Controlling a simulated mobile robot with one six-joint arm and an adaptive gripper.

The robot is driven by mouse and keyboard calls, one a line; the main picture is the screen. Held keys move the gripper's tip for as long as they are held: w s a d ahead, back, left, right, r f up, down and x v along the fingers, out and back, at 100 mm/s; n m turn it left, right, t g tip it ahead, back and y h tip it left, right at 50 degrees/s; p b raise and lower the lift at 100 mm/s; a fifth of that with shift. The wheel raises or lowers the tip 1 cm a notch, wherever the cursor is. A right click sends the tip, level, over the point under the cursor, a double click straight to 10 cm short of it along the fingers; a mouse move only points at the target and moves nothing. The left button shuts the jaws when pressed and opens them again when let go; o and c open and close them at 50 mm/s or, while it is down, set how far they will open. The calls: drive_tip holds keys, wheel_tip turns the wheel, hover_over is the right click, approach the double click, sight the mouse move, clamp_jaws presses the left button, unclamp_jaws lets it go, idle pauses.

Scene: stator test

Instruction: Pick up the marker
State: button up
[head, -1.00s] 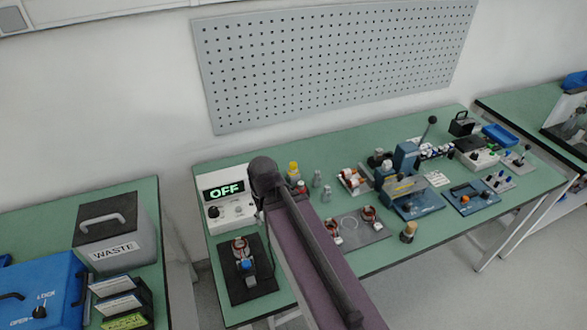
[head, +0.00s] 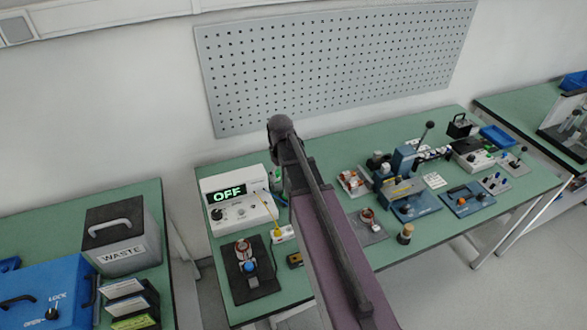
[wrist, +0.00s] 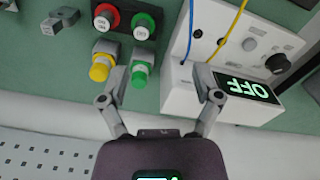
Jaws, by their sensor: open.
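My gripper (wrist: 160,78) is open and empty in the wrist view, its fingers spread over the green bench. A green-capped grey piece (wrist: 141,66) stands just inside the left finger, which looks close to it. A yellow-capped grey piece (wrist: 103,62) stands left of that finger, outside the jaws. These two look like upright markers, but I cannot tell for certain which is the marker. Contact is not clear. In the head view my wrist hides the fingers, and a bit of green (head: 277,173) shows beside it.
The white unit reading OFF (wrist: 245,88) stands close by the right finger, with a blue and a yellow cable above it. Red (wrist: 106,17) and green (wrist: 143,25) buttons stand beyond the caps. Grey metal pieces (wrist: 60,20) lie at the left. A pegboard (head: 335,60) hangs behind the bench.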

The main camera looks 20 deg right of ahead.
drive_tip(key=w+d+r+n+p, duration=0.2)
drive_tip(key=w+d+r+n, duration=0.1)
drive_tip(key=w+d, duration=0.5)
drive_tip(key=shift+w+r+p, duration=0.25)
drive_tip(key=shift+w+p, duration=0.05)
drive_tip(key=shift+w, duration=0.45)
drive_tip(key=shift+f, duration=0.15)
wheel_tip(320, 180, down, 8)
drive_tip(key=b, duration=0.8)
drive_tip(key=shift+f+b, duration=0.15)
drive_tip(key=shift+b, duration=0.2)
drive_tip(key=shift+w+f+b, duration=0.15)
drive_tip(key=shift+f+b, duration=2.45)
drive_tip(key=shift+d, duration=0.1)
clamp_jaws()
